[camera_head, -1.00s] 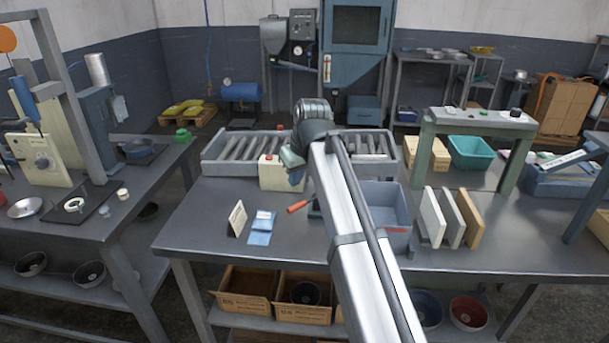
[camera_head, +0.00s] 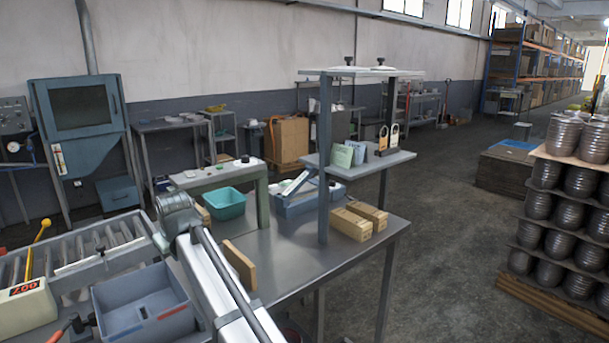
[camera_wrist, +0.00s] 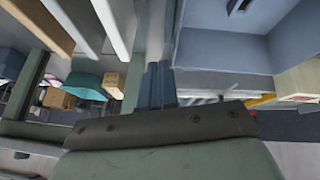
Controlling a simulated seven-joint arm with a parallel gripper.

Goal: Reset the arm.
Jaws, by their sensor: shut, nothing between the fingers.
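My arm reaches up from the bottom of the head view, and its grey wrist joint stands at the back of the steel workbench (camera_head: 290,250). My gripper (camera_head: 157,240) is partly hidden by the wrist there. In the wrist view its two blue-grey fingers (camera_wrist: 157,70) lie side by side, shut and empty, beyond the dark mounting bar. No pan is held. A blue-grey bin (camera_head: 140,305) stands left of my arm; it also shows at upper right in the wrist view (camera_wrist: 225,50).
A roller conveyor (camera_head: 85,245) runs behind the bin. A wooden board (camera_head: 238,264) stands close right of my arm. A teal tub (camera_head: 224,203), a raised shelf (camera_head: 395,160) and wooden blocks (camera_head: 350,224) are farther right. Dark stacked pans (camera_head: 585,183) stand at the far right.

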